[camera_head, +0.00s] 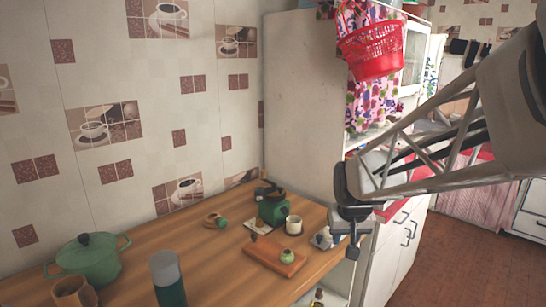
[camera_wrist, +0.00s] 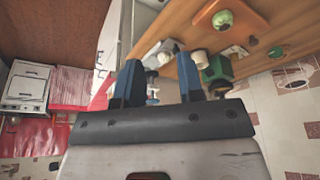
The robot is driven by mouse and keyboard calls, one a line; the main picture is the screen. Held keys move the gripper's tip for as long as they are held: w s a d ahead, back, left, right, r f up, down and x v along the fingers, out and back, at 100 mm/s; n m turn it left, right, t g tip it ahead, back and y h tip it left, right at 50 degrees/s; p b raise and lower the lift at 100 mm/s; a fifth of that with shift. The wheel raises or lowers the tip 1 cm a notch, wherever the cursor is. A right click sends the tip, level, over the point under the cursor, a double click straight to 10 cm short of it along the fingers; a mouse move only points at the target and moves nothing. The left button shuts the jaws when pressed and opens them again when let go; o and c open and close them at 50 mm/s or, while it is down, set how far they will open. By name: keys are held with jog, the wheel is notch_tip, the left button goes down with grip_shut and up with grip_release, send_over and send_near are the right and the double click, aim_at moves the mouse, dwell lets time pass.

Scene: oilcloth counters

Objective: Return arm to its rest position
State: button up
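My gripper (camera_head: 346,242) hangs at the end of my arm beside the right edge of the wooden counter (camera_head: 210,262), in the head view. In the wrist view its two blue-tipped fingers (camera_wrist: 160,64) stand apart with a clear gap and nothing held between them. A cutting board (camera_head: 266,252) with a small green round item (camera_head: 289,256) lies on the counter, left of the gripper. A cream cup (camera_head: 293,225) stands close to a green box-shaped item (camera_head: 272,208). A small pale item (camera_head: 322,238) is partly hidden by the gripper.
A green lidded pot (camera_head: 90,259), a brown jar (camera_head: 74,291) and a grey-topped green flask (camera_head: 168,280) stand at the left. A pale cabinet side (camera_head: 306,105) rises behind the counter. A red basket (camera_head: 372,48) hangs above. Open floor (camera_head: 452,258) lies at the right.

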jog(key=s+d+r+g, duration=0.1)
jog(key=s, duration=2.4)
jog(key=shift+r, duration=0.2)
